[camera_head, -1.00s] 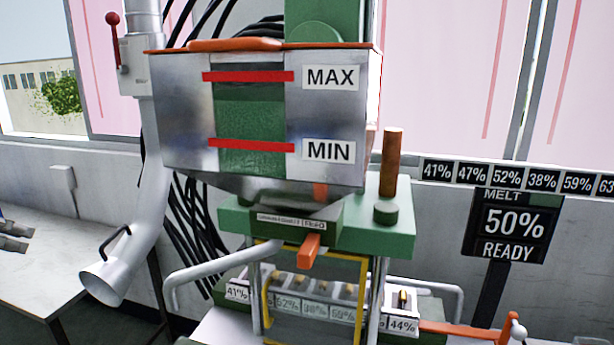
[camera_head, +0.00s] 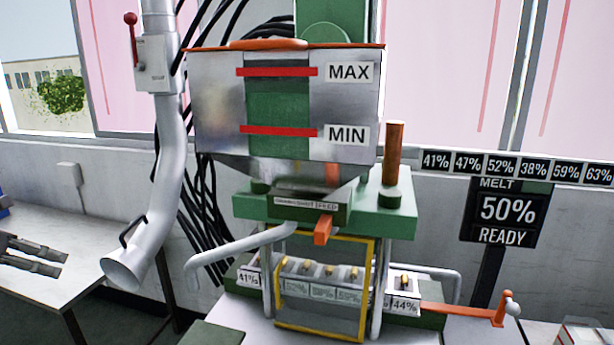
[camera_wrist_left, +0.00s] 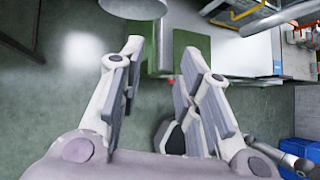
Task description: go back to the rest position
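My left gripper (camera_head: 62,262) shows at the left edge of the head view, its grey fingers over the white table's surface in the picture. In the left wrist view, my left gripper (camera_wrist_left: 152,62) has its two padded fingers wide apart with nothing between them, above a green floor. The moulding machine (camera_head: 335,200) stands ahead, with a metal hopper (camera_head: 350,105) marked MAX and MIN on top.
A grey pipe (camera_head: 170,185) with a flared mouth hangs left of the machine. The white table (camera_head: 60,295) is at the left. A melt display (camera_head: 508,215) reads 50% READY. In the wrist view, a blue bin (camera_wrist_left: 302,155) stands at the lower right; floor (camera_wrist_left: 60,95) is clear at left.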

